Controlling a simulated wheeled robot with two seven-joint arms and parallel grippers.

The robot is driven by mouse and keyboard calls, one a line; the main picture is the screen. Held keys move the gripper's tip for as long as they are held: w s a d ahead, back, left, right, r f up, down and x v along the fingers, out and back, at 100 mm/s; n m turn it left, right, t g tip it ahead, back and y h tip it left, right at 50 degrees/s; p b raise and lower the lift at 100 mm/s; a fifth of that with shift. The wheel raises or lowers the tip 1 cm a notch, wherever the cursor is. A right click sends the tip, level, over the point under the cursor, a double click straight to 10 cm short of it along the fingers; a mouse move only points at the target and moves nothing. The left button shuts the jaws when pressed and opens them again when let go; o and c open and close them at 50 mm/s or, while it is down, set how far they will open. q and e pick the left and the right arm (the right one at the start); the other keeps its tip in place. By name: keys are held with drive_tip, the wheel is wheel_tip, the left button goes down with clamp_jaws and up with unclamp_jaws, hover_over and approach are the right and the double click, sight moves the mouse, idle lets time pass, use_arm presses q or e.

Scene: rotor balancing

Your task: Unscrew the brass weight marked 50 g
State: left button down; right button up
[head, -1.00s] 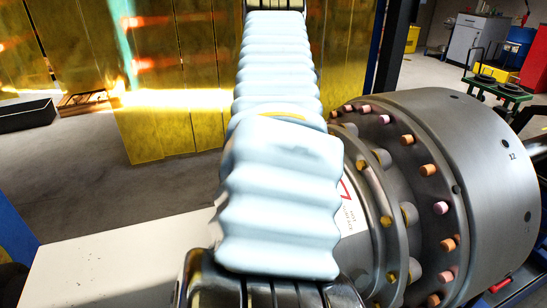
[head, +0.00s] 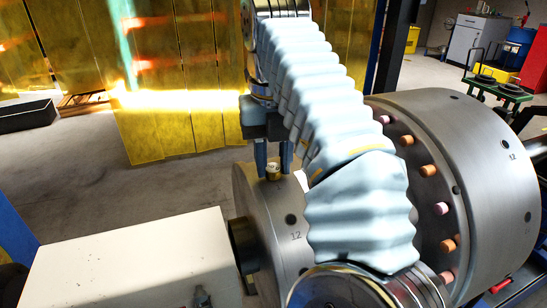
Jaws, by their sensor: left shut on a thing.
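A small brass weight (head: 273,171) sits at the top of the left grey disc (head: 258,215) of the rotor, in the head view. I cannot read its marking. My left gripper (head: 273,165) points down over it and is shut on it, with one dark finger on each side. The weight seems to be still at the disc's rim; whether it is seated in a hole is not clear. My left arm, in a pale blue ribbed sleeve, covers the middle of the rotor. My right gripper is not in view.
The large grey rotor drum (head: 485,165) on the right has a row of pinkish and orange plugs on its face. A white machine box (head: 130,260) stands at the lower left. A yellow curtain (head: 190,125) hangs behind. A green cart (head: 497,88) stands at the back right.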

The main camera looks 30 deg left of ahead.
use_arm(q)
drive_tip(key=c, duration=0.8)
unclamp_jaws()
drive_tip(key=shift+c, duration=0.4)
drive_tip(key=m, duration=1.1)
drive_tip(key=shift+m, duration=0.3)
drive_tip(key=shift+c, duration=0.4)
